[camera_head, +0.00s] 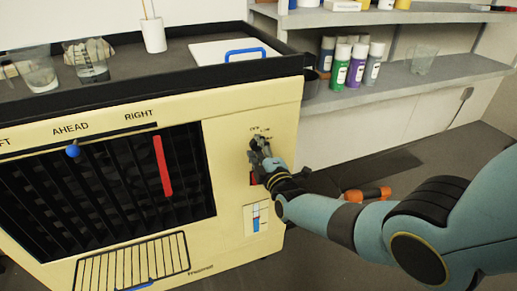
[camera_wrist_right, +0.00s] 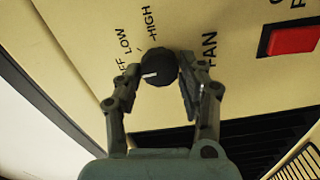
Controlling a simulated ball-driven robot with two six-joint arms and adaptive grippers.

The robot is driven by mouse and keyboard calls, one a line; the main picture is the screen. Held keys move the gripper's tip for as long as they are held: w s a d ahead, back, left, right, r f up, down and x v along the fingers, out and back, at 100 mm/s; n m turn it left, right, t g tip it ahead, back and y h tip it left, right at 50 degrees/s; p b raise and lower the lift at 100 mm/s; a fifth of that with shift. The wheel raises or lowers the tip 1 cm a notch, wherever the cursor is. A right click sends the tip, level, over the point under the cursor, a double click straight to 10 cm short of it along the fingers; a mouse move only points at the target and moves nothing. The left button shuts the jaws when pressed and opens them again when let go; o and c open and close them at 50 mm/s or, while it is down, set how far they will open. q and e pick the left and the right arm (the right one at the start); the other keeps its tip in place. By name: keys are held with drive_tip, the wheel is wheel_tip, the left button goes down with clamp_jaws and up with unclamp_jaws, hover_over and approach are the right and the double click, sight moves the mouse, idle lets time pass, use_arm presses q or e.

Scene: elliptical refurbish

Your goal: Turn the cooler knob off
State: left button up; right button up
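The cooler is a cream-coloured box with a dark louvred grille (camera_head: 100,185) in the head view. Its round black knob (camera_wrist_right: 158,67) shows in the right wrist view, with a white pointer mark directed left, towards the OFF end of the OFF, LOW, HIGH lettering. My right gripper (camera_head: 262,152) is at the upper right of the cooler's front. In the wrist view its two fingers (camera_wrist_right: 157,72) flank the knob closely, one on each side, and appear closed on it. The gripper largely hides the knob in the head view. My left gripper is not in view.
A red switch (camera_wrist_right: 292,40) lies beside the FAN lettering. The cooler's front also has a blue slider knob (camera_head: 73,151), a red bar (camera_head: 162,166) and a blue-marked gauge (camera_head: 256,217). Glasses and a white board (camera_head: 225,52) sit on top. Bottles (camera_head: 357,66) stand on the shelf behind.

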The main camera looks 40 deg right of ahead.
drive_tip(key=o, duration=0.4)
drive_tip(key=v, duration=1.2)
drive_tip(key=s+a+f+m+g+y+b, duration=0.15)
drive_tip(key=s+f+g, duration=0.25)
drive_tip(key=s+f, duration=0.7)
drive_tip(key=s+f+g+y+b, duration=0.1)
drive_tip(key=s+f+g+b, duration=0.2)
drive_tip(key=s+f, duration=0.8)
drive_tip(key=s+f+m+g, duration=0.3)
drive_tip(key=s+f, duration=0.2)
drive_tip(key=s, duration=0.2)
drive_tip(key=s+f+m+g, duration=0.3)
drive_tip(key=s+f+m, duration=0.1)
drive_tip(key=s, duration=0.3)
drive_tip(key=s+f+m+g+b, duration=0.1)
drive_tip(key=s+f+m+g, duration=0.2)
drive_tip(key=s+f, duration=0.3)
drive_tip(key=shift+s+a+f+m+g+y, duration=0.15)
drive_tip(key=shift+s+m+g+y, duration=0.05)
drive_tip(key=shift+s+m, duration=0.25)
drive_tip(key=shift+s+a+f+m+g+y, duration=0.1)
drive_tip(key=shift+s+m+g+y, duration=0.15)
drive_tip(key=shift+s, duration=0.2)
